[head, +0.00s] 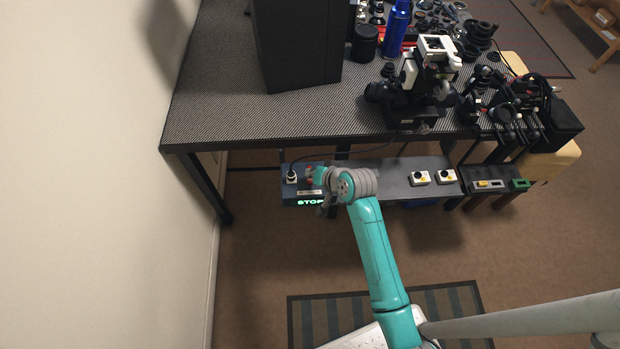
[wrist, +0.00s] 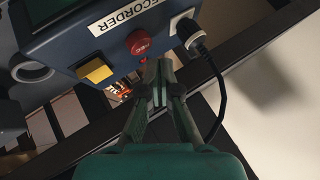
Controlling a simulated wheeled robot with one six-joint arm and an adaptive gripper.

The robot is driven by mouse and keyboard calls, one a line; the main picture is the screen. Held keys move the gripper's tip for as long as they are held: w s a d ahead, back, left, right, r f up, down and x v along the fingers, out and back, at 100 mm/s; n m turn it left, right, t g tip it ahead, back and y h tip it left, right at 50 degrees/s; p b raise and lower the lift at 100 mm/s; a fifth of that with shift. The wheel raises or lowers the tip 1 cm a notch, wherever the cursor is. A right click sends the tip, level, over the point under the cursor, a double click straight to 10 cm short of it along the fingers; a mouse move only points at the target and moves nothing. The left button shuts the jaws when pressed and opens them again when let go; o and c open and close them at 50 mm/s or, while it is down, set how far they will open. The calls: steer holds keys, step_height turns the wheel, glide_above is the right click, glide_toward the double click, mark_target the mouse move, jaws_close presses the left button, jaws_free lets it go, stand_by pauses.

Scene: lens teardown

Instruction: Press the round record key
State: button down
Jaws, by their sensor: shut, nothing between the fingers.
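The recorder is a blue-grey box (wrist: 70,45) with a white RECORDER label (wrist: 122,15). Its round red record key (wrist: 138,43) is marked REC and sits between a square yellow key (wrist: 95,70) and a plugged-in cable connector (wrist: 187,30). In the head view the recorder (head: 289,186) is at the left end of the low shelf, partly hidden by my arm, and its lit display (head: 310,202) reads STOP. My gripper (wrist: 161,66) is shut and empty. Its fingertips appear just below the red key in the wrist view; I cannot tell whether they touch it.
The patterned table (head: 260,115) overhangs the shelf (head: 395,180) from behind. Two white boxes with yellow buttons (head: 419,178) stand further right on the shelf. A black cable (wrist: 219,95) hangs close to my gripper's right side.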

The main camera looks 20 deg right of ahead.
steer(key=shift+f, duration=0.15)
steer(key=shift+f, duration=0.3)
steer(key=shift+f, duration=0.45)
stand_by(0.9)
steer(key=shift+r, duration=0.95)
step_height(320, 180, up, 6)
stand_by(0.6)
stand_by(0.4)
